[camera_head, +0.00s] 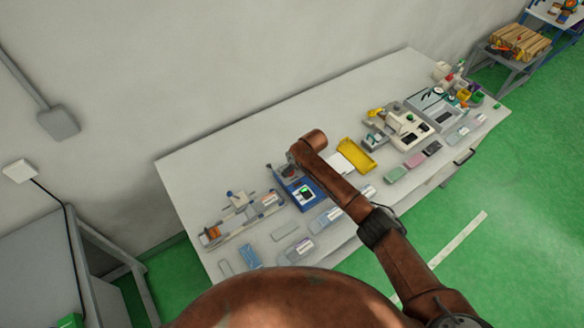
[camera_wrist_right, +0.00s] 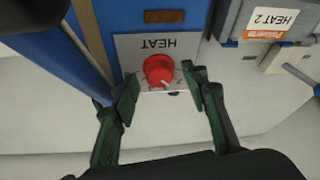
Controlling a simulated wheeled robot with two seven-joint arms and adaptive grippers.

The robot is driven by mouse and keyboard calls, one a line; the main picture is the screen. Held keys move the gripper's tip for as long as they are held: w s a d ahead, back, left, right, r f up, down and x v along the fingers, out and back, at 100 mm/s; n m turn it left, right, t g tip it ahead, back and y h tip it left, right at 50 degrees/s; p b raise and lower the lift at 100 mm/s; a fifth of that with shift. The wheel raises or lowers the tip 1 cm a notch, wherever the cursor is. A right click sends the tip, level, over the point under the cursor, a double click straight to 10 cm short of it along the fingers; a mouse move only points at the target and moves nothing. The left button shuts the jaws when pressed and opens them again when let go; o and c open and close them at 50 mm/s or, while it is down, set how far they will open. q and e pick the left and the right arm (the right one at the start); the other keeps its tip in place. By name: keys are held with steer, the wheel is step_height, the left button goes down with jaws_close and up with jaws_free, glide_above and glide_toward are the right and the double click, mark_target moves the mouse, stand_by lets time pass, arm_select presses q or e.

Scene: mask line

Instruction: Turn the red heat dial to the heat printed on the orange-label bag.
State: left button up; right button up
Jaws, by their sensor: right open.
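The red heat dial (camera_wrist_right: 158,70) sits on a white panel (camera_wrist_right: 128,47) marked HEAT, upside down in the right wrist view. A pale mark shows at the dial's lower right edge; the scale figures are partly hidden and too small to read. My right gripper (camera_wrist_right: 160,88) is open, with one dark green finger on each side of the dial and no clear contact. A grey bag (camera_wrist_right: 232,20) with an orange strip on its label (camera_wrist_right: 267,22) reads HEAT 2. In the head view, the blue machine (camera_head: 306,194) stands below my right wrist. My left gripper is not in view.
The white table (camera_head: 205,170) carries a yellow tray (camera_head: 356,155) right of the machine and several labelled packs along its front. The table's back left is clear.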

steer(key=v, duration=1.2)
